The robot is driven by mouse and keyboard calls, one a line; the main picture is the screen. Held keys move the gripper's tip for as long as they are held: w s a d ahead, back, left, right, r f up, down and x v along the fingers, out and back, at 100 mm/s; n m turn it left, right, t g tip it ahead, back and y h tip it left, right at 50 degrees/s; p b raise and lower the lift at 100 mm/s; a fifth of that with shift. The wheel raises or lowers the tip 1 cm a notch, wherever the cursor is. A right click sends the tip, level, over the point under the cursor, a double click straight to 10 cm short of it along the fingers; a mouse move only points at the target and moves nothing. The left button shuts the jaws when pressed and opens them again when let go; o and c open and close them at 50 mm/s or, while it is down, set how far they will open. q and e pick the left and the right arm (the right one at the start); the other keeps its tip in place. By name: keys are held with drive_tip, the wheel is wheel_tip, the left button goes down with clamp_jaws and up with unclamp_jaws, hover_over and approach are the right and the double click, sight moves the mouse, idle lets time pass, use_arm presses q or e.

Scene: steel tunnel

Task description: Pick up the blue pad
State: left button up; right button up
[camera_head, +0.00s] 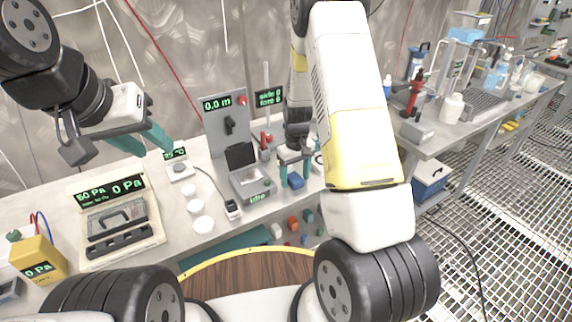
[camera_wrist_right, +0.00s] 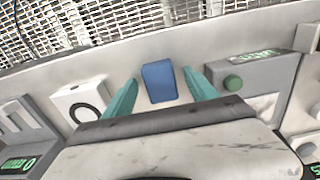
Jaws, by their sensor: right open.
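The blue pad (camera_head: 295,181) is a small blue block lying on the light grey bench top. In the right wrist view the blue pad (camera_wrist_right: 159,82) lies between the two teal fingertips, with a gap on each side. My right gripper (camera_head: 294,170) is open, reaching down over the pad, and it also shows in the right wrist view (camera_wrist_right: 160,88). No contact with the pad is visible. My left gripper (camera_head: 142,143) is empty above the left part of the bench, its teal fingers apart.
A grey device with a raised lid (camera_head: 250,182) stands just left of the pad. A pressure gauge case (camera_head: 120,222), white dishes (camera_head: 203,224) and a yellow meter (camera_head: 38,258) are further left. Several small coloured blocks (camera_head: 293,223) sit at the front. A side bench (camera_head: 465,118) stands right.

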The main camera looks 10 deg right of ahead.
sight(294, 179)
clamp_jaws()
drive_tip(key=shift+r, duration=0.9)
drive_tip(key=shift+s+a+r, duration=0.1)
drive_tip(key=shift+s+r, duration=0.05)
drive_tip(key=shift+r, duration=0.35)
drive_tip(key=shift+s+a+r, duration=0.1)
drive_tip(key=shift+s+r, duration=0.05)
drive_tip(key=shift+r, duration=0.35)
drive_tip(key=s+a+r, duration=0.1)
drive_tip(key=s+a, duration=0.6)
drive_tip(key=s, duration=0.6)
drive_tip(key=shift+s+r, duration=0.15)
drive_tip(key=shift+s, duration=0.05)
drive_tip(key=shift+a, duration=0.1)
